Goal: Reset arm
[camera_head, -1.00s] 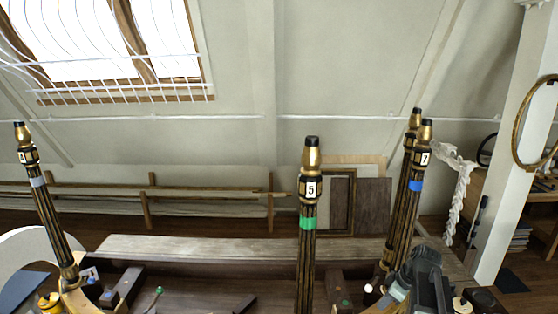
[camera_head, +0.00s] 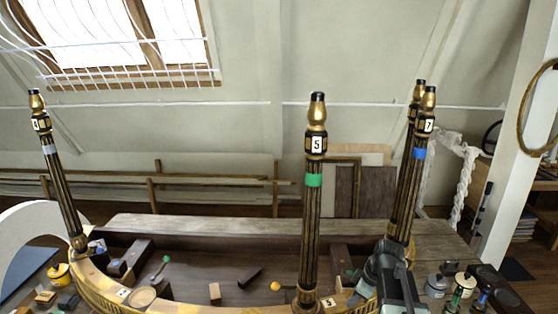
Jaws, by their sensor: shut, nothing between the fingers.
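My gripper (camera_head: 388,252) shows at the lower right of the head view, dark grey and black, with its arm rising from the bottom edge. It is shut with nothing held. It is in front of the base of the black-and-gold post marked 7 (camera_head: 408,195); I cannot tell whether they touch. The gilt console (camera_head: 178,308) has a curved gold front rim along the bottom.
A black-and-gold post marked 5 (camera_head: 311,215) stands left of my gripper, and another post (camera_head: 58,175) is at far left. Small blocks (camera_head: 214,293) lie on the dark top. Bottles and jars (camera_head: 463,284) stand at right.

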